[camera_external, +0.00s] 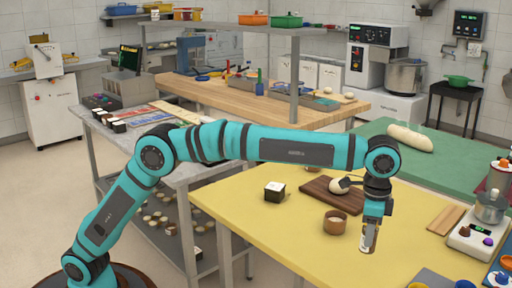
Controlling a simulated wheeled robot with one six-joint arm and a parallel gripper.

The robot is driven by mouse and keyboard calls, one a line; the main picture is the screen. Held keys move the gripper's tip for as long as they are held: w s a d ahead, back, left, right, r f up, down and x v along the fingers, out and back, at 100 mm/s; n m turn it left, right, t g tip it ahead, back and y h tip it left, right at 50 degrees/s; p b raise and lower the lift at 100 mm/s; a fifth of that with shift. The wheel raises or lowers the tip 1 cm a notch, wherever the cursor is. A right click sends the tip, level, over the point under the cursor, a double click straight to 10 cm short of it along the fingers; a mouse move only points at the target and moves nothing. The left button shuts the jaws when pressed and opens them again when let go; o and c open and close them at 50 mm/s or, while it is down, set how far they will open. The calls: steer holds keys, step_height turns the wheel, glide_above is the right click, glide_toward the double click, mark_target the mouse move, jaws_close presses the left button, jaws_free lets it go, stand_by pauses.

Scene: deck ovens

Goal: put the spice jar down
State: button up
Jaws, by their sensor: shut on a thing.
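My gripper (372,208) points straight down over the front part of the yellow table (285,228). It is shut on the spice jar (369,238), a small, clear-sided jar with brownish contents that hangs upright below it. The gripper's fingers are small in this view and partly blend with the top of the jar. I cannot tell exactly how far the jar's base is above the table.
A brown cup (334,222) stands left of the jar. A black-and-white box (274,191) is further left.

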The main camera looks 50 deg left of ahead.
steer(key=shift+f, duration=2.5)
steer(key=o, duration=1)
steer(key=shift+f, duration=0.15)
steer(key=shift+o, duration=0.2)
step_height(320, 180, up, 12)
steer(key=shift+r, duration=0.1)
steer(key=shift+r, duration=0.1)
